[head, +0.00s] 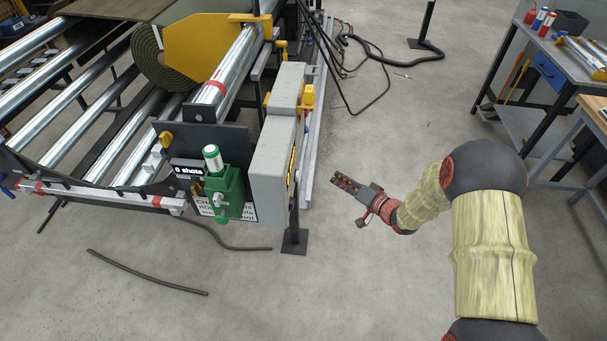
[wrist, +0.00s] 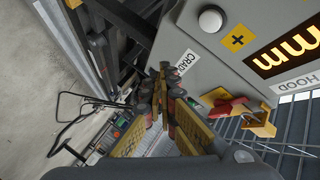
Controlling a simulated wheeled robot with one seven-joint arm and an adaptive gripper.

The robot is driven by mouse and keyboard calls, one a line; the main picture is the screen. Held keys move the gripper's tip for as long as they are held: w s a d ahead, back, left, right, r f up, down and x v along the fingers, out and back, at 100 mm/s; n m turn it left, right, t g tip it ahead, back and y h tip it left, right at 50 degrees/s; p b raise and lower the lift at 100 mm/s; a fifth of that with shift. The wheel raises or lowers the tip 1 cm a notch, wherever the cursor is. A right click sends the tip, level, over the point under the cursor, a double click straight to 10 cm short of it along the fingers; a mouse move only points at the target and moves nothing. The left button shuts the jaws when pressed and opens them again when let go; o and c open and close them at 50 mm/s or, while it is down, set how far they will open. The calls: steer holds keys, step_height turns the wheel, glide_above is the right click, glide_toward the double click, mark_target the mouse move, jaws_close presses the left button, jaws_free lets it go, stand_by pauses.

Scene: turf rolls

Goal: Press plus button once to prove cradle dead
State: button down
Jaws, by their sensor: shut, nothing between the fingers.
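In the wrist view a white round button (wrist: 210,18) sits on a grey control box (wrist: 225,72), beside a yellow plus label (wrist: 238,38) and a lit "mm" display (wrist: 287,50). A partly hidden label (wrist: 186,63) reads "CRAD". My gripper (wrist: 163,75) is shut and empty, and its tips appear below the button, apart from it. In the head view the grey box (head: 271,170) stands at the machine's end; its button face is turned away. My gripper (head: 335,180) is in the air to its right, tips pointing toward the box.
A yellow and red latch-like part (wrist: 250,117) sticks out near the "HOOD" label. A turf roll (head: 155,60) lies on the roller machine at left. A green device (head: 226,192) hangs beside the box. Benches stand at right; the floor between is mostly clear, with cables behind.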

mark_target(297, 176)
steer(key=shift+a+r+m, duration=0.2)
steer(key=shift+r+m, duration=0.2)
steer(key=shift+r, duration=0.15)
steer(key=shift+a, duration=0.15)
steer(key=a+b, duration=0.1)
steer(key=a, duration=0.7)
steer(key=shift+w+a+b, duration=0.15)
steer(key=shift+a+b, duration=0.1)
steer(key=shift+b, duration=0.05)
stand_by(1.1)
steer(key=shift+a, duration=0.45)
